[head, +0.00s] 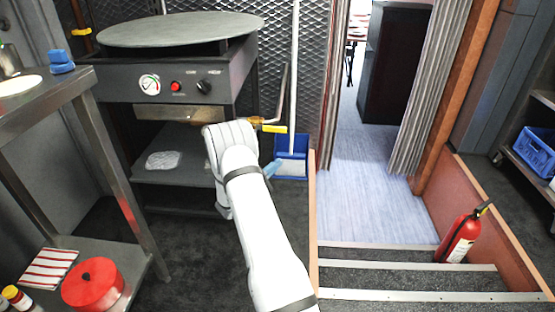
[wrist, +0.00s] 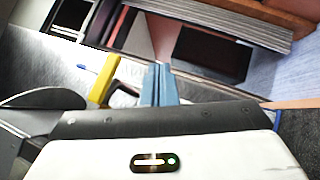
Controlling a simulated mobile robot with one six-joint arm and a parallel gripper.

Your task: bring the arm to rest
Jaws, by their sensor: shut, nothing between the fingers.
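My white arm reaches forward in the head view, bent at its far end in front of the griddle stand. My gripper (head: 273,169) shows there as light blue fingers beside the blue dustpan, partly hidden behind the wrist. In the wrist view the two blue fingers of my gripper (wrist: 158,84) are together, with nothing between them. The fingers point away from the arm and hold no object.
A griddle stand (head: 200,88) with a round plate is close behind the wrist. A blue dustpan (head: 291,158) and a yellow handle (head: 275,129) are near the gripper. A steel table (head: 80,80) stands left. Steps (head: 400,280) and a fire extinguisher (head: 461,237) are at right.

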